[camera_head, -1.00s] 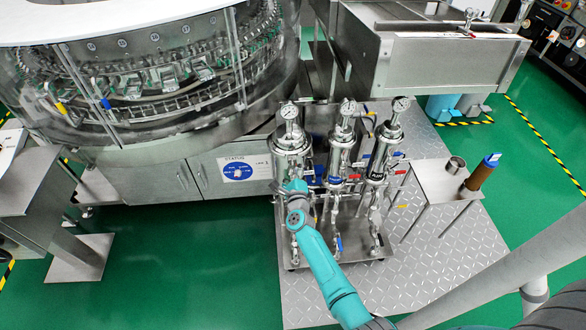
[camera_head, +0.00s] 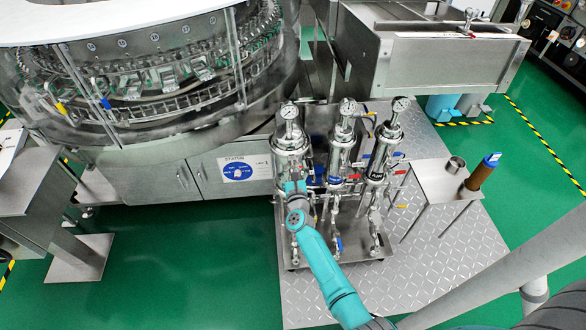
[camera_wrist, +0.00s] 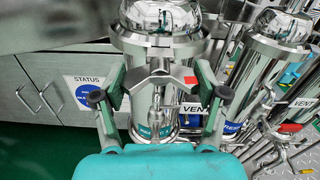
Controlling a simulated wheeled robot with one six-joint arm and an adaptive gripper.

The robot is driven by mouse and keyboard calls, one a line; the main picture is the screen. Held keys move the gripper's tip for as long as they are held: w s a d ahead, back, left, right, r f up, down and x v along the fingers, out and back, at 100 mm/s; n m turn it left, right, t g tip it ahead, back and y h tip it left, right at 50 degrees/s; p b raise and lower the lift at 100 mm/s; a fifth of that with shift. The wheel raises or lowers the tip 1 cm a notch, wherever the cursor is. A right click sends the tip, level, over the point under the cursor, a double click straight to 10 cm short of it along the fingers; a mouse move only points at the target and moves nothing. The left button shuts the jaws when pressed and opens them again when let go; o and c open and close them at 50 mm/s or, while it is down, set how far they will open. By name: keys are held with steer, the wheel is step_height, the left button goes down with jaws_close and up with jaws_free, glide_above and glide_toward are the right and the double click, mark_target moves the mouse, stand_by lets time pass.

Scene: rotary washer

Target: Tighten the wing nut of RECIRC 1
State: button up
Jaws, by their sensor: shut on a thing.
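The wing nut (camera_wrist: 158,79) is a silver, two-armed piece on the front of the leftmost steel filter housing (camera_head: 290,145). This housing also fills the middle of the wrist view (camera_wrist: 164,48). A teal label (camera_wrist: 143,132) shows low on it, but its text is mostly hidden. My gripper (camera_wrist: 161,84) is shut on the wing nut, with one finger at each wing's outer end. In the head view, my gripper (camera_head: 295,187) is in front of the housing's lower part, and the wing nut is hidden there.
Two similar housings with gauges, the middle one (camera_head: 341,143) and the right one (camera_head: 384,150), stand close on the right. Valves and pipes crowd below them. A status panel (camera_head: 244,168) is on the cabinet to the left. A small steel table (camera_head: 440,184) stands farther right.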

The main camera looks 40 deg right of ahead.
steer(key=shift+m, duration=0.6)
steer(key=o, duration=1.2)
steer(key=shift+c, duration=0.2)
steer(key=v, duration=1.2)
